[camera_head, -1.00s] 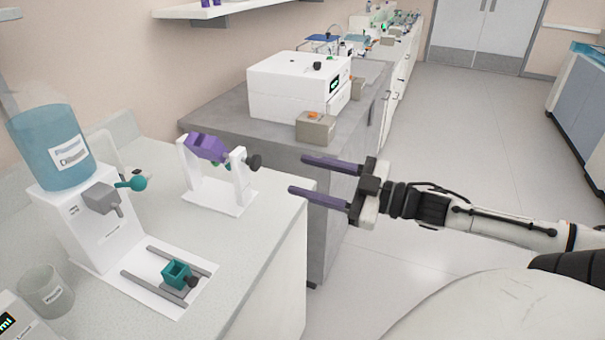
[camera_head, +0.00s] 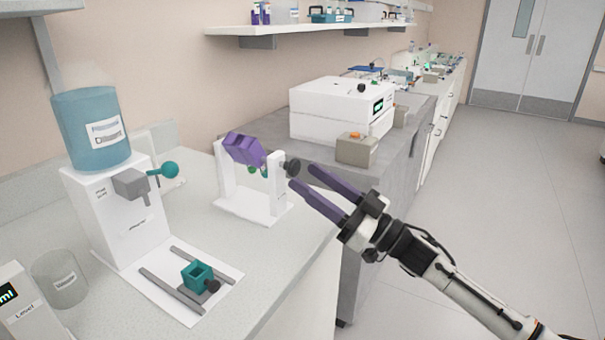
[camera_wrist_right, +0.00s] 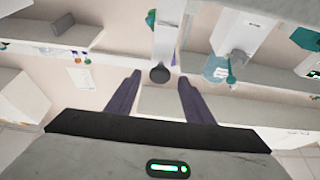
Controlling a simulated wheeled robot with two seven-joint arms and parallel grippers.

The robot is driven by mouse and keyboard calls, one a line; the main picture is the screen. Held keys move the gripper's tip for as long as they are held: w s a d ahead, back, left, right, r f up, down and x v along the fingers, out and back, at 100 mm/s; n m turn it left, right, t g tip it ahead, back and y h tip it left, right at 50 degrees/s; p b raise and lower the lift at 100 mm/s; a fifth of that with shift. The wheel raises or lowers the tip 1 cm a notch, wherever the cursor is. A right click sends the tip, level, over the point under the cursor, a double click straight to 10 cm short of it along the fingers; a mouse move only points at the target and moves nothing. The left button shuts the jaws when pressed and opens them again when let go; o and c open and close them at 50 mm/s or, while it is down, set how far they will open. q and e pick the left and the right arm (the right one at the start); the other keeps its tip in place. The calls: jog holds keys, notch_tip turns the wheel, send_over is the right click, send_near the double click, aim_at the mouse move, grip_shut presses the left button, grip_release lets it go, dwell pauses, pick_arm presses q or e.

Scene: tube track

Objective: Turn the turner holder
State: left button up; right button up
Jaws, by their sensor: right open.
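The turner holder (camera_head: 243,149) is a purple block carried between two white posts on a white base (camera_head: 262,204), on the light counter. A dark round knob (camera_head: 292,167) sticks out at its right side. My right gripper (camera_head: 299,176) has long purple fingers, open, pointing at the knob from the right. In the right wrist view the knob (camera_wrist_right: 159,74) lies ahead of the fingertips, roughly between the two fingers (camera_wrist_right: 160,78). The gripper is not closed on it, and whether a finger touches it I cannot tell. My left gripper is out of view.
A dispenser with a blue bottle (camera_head: 92,130) stands left of the holder. A teal cup (camera_head: 197,277) sits on rails in front. A clear beaker (camera_head: 60,278) stands at lower left. A white machine (camera_head: 335,110) and a grey box (camera_head: 357,149) stand behind on the grey bench.

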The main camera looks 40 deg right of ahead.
jog(key=shift+x, duration=1.45)
jog(key=c, duration=1)
